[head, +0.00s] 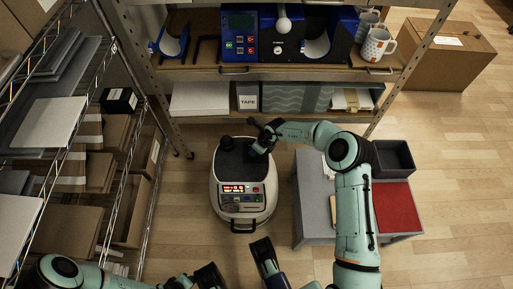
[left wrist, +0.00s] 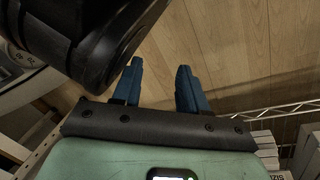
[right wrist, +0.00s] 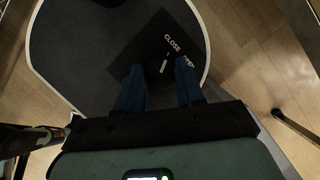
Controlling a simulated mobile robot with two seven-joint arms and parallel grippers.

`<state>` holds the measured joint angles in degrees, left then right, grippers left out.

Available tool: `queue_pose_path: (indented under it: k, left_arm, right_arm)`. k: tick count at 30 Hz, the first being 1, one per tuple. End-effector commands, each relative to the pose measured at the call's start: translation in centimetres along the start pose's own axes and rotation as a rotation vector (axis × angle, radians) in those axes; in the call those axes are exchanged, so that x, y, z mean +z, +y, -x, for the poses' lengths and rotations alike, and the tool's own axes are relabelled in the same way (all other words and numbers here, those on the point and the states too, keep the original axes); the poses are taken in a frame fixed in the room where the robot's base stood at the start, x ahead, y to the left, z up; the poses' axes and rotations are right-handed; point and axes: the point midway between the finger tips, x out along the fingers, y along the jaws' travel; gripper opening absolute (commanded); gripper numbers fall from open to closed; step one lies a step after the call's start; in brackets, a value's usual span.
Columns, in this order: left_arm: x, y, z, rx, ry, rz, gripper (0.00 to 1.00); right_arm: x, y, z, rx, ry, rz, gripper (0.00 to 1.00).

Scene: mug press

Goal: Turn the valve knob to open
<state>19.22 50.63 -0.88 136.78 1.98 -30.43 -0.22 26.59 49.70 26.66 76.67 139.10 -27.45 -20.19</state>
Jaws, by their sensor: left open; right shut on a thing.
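The white machine (head: 243,205) with a dark top stands on the floor in the middle of the head view. In the right wrist view, its dark label plate (right wrist: 180,28) reads CLOSE, with a second word partly visible beside it. My right gripper (right wrist: 160,85) is over this plate, shut on what appears to be the valve knob. A short white mark (right wrist: 163,67) shows between the fingers; the dark knob itself is hard to make out. In the head view, my right gripper (head: 258,150) covers the knob. My left gripper (left wrist: 157,80) is open and empty, low in the head view (head: 264,252).
A grey table (head: 308,215) with a red surface (head: 395,207) and a dark bin (head: 394,158) stands right of the machine. A wire rack (head: 120,195) with boxes is on the left. A shelf unit (head: 230,74) stands behind. Floor is clear in front of the machine.

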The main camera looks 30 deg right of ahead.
Motion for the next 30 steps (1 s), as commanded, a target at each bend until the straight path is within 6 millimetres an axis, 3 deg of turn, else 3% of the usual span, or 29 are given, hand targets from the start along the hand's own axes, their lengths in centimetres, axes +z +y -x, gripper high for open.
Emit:
queue_pose_path:
  k: [15,21,30]
  left_arm:
    - [-4.2,3.7,3.9,0.066,0.146,-0.036,0.43]
    - [-2.7,3.8,4.4,0.066,0.104,-0.04,0.43]
    - [-2.5,3.7,4.4,0.066,0.098,-0.04,0.43]
  right_arm:
    - [0.2,0.3,0.2,-0.113,0.001,-0.262,0.07]
    - [0.2,0.4,0.1,-0.183,0.001,-0.427,0.07]
    - [0.1,0.5,-0.1,-0.272,0.002,-0.647,0.07]
